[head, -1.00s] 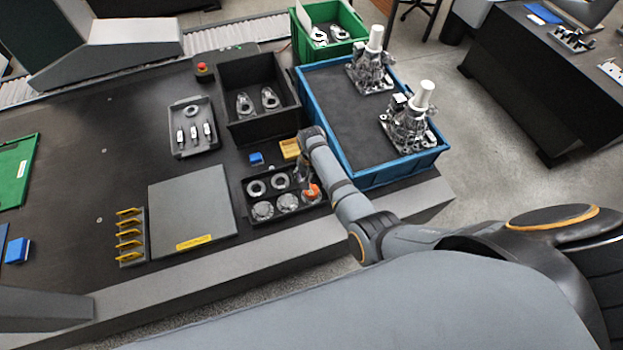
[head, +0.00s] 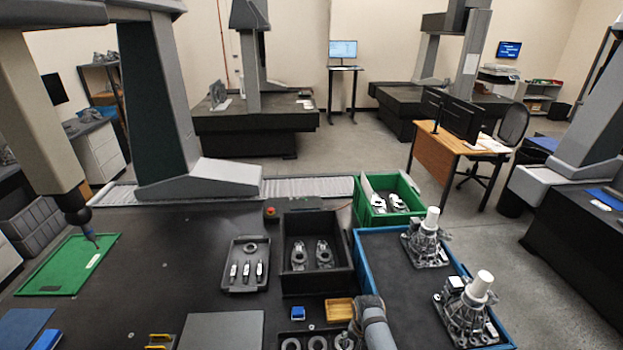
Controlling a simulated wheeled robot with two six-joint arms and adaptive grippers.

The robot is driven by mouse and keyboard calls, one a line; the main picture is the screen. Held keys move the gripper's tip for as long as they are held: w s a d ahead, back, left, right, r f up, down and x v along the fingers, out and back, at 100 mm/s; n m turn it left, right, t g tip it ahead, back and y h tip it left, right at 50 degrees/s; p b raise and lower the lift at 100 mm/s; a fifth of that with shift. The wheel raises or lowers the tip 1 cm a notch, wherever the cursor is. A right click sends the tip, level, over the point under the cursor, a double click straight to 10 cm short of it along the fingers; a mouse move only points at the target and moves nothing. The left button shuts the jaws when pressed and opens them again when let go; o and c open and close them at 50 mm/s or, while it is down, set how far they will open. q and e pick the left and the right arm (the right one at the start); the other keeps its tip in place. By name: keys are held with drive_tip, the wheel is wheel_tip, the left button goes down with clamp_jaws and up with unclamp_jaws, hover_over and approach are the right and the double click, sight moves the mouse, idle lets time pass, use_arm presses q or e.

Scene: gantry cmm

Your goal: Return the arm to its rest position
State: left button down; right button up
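My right arm (head: 372,326) shows in the head view at the bottom edge, right of centre. Only a grey link of it is in the picture, in front of the blue tray's lower left side. My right gripper is not visible; it is below the picture or hidden. My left arm and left gripper are not in view.
The blue tray (head: 362,262) holds two metal castings with white tops. Left of it are a black bin (head: 284,258) with two parts, a grey tray (head: 234,284), a yellow block (head: 339,310) and a black ring tray. A green crate (head: 362,200) stands behind.

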drive_tip(key=s+d+r+n+t, duration=0.1)
drive_tip(key=s+d+r+n, duration=0.15)
drive_tip(key=s+d, duration=0.2)
drive_tip(key=s+d+r+n+t, duration=0.1)
drive_tip(key=s+d+r, duration=0.25)
drive_tip(key=s, duration=0.25)
drive_tip(key=s+r+n+t, duration=0.2)
drive_tip(key=s+r+n, duration=0.1)
drive_tip(key=s+r, duration=0.7)
wheel_tip(320, 180, down, 34)
drive_tip(key=s+d+g+b, duration=0.1)
drive_tip(key=d+g+b, duration=0.15)
drive_tip(key=b, duration=0.55)
drive_tip(key=s+d+f+b, duration=0.1)
drive_tip(key=s+f+b, duration=0.4)
drive_tip(key=s+f, duration=1.3)
wheel_tip(320, 180, down, 3)
drive_tip(key=shift+r+h, duration=0.1)
drive_tip(key=shift+h, duration=0.3)
